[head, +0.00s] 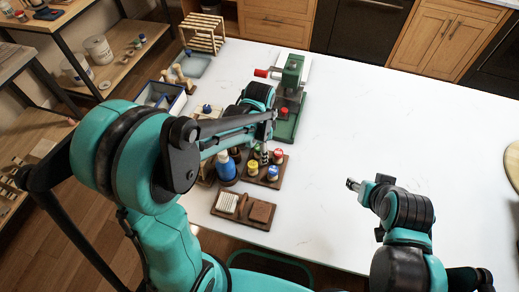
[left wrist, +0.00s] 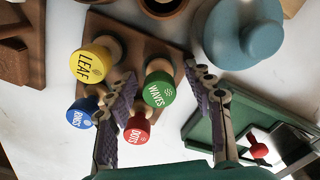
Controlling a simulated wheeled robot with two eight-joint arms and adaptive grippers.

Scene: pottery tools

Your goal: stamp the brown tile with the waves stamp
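The waves stamp (left wrist: 159,90) has a green round top marked WAVES and stands in a wooden rack (left wrist: 125,33). Yellow LEAF (left wrist: 90,64), blue RINGS (left wrist: 82,112) and red DOTS (left wrist: 136,130) stamps stand beside it. My left gripper (left wrist: 160,74) is open above the rack, one finger on each side of the green top, with a visible gap at the right finger. In the head view the left gripper (head: 265,153) mostly hides the green stamp. A brown tile (head: 262,212) lies on a wooden board near the table's front. My right gripper (head: 353,185) is over the table, away from the stamps; its opening is unclear.
A pale ridged block (head: 227,202) lies left of the brown tile. A green press with a red handle (head: 290,78) stands behind. The white table (head: 400,130) is clear on the right.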

